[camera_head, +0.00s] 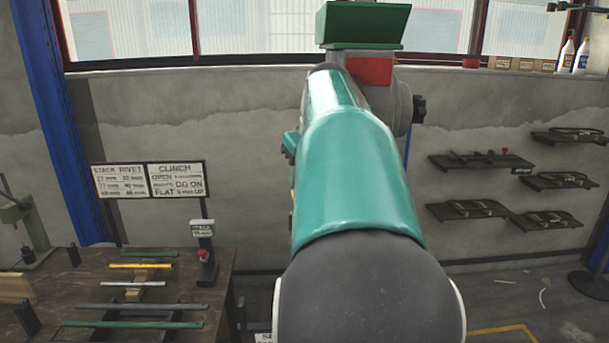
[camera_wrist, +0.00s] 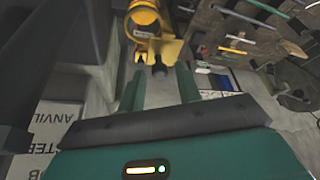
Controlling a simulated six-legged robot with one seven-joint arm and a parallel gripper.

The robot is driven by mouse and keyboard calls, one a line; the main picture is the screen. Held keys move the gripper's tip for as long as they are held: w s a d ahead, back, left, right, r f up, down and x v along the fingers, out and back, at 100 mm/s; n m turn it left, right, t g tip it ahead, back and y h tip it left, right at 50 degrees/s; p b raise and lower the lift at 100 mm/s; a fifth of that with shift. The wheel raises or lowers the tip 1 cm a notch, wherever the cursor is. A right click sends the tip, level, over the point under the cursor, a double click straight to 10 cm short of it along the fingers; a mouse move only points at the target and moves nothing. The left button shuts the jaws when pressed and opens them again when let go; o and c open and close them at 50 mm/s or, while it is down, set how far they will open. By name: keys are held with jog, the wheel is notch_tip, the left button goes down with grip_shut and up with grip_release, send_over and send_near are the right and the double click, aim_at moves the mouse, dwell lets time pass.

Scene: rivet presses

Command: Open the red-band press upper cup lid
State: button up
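The press with the red band (camera_head: 369,71) stands behind my arm in the head view, and its lower part is hidden by the arm. A green cup-like top (camera_head: 362,25) sits above the red band, its front face slanted. I cannot tell whether its lid is open. A dark knob (camera_head: 419,108) sticks out on the press's right side. My gripper is hidden in the head view. In the wrist view my gripper (camera_wrist: 160,72) has its two green fingers apart. A yellow machine part (camera_wrist: 146,18) with dark knobs shows beyond the fingers; I see nothing gripped.
A workbench (camera_head: 150,265) with coloured bars stands at left, with a red-knobbed stand (camera_head: 207,262) on it. A sign (camera_head: 148,180) is behind it. Wall shelves (camera_head: 480,160) are at right. A box marked ANVIL (camera_wrist: 70,130) is at left in the wrist view.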

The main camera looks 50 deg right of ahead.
dwell(0.3)
jog(key=v, duration=1.3)
jog(key=shift+r, duration=0.3)
jog(key=shift+s, duration=0.1)
jog(key=w+a+f+n, duration=0.1)
jog(key=w+a+f, duration=0.2)
jog(key=a+f, duration=0.5)
jog(key=w+a+f+n, duration=0.15)
jog(key=a+f, duration=0.35)
jog(key=a, duration=0.8)
jog(key=s+a+f+n+y, duration=0.1)
jog(key=s+a+f, duration=0.2)
jog(key=a+f, duration=0.4)
jog(key=s+a+f+t, duration=0.1)
jog(key=s+a+f, duration=0.2)
jog(key=a+f, duration=0.4)
notch_tip(320, 180, down, 4)
jog(key=shift+s+a+r+n+y, duration=0.1)
jog(key=shift+s+a+n+y, duration=0.15)
jog(key=shift+a+n+y, duration=0.15)
